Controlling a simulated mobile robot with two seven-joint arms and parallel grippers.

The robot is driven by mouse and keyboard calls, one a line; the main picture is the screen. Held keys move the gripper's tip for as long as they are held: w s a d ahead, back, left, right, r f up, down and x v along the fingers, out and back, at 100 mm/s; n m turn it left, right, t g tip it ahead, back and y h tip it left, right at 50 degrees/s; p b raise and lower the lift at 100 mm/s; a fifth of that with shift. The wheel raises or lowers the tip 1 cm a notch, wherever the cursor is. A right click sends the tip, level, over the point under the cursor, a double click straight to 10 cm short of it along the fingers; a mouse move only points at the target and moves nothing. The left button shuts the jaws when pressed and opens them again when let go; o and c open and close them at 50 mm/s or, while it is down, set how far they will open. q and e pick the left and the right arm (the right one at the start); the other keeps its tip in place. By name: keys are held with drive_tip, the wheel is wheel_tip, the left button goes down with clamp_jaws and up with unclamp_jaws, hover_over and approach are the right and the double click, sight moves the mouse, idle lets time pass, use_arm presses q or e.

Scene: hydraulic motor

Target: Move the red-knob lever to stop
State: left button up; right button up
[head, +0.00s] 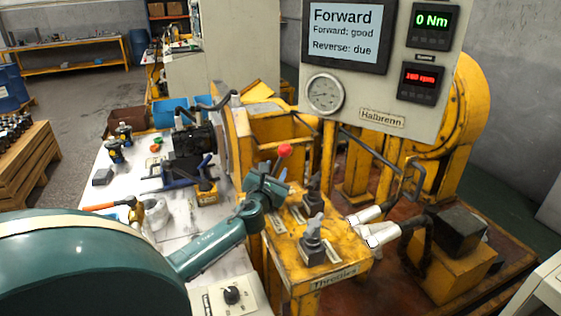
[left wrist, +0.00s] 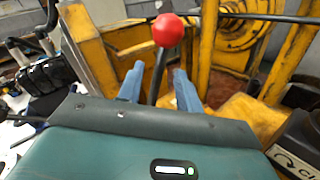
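The lever's red knob (head: 284,150) stands up above the yellow control box (head: 335,268). In the left wrist view the red knob (left wrist: 168,30) tops a dark shaft (left wrist: 158,75). My left gripper (head: 270,177) is just below the knob in the head view. In the left wrist view its two blue-grey fingers (left wrist: 159,86) are apart, one on each side of the shaft. I cannot tell whether either finger touches it. The lever's base is hidden behind my gripper. My right gripper is not in view.
A panel (head: 381,113) above reads "Forward", "Forward: good", "Reverse: due" and 0 Nm. Other dark levers (head: 313,240) stand on the box, right of my gripper. A cluttered white bench (head: 125,180) lies left.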

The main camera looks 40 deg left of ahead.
sight(278, 165)
use_arm(q)
drive_tip(key=x, duration=0.6)
drive_tip(key=shift+b, duration=0.3)
clamp_jaws()
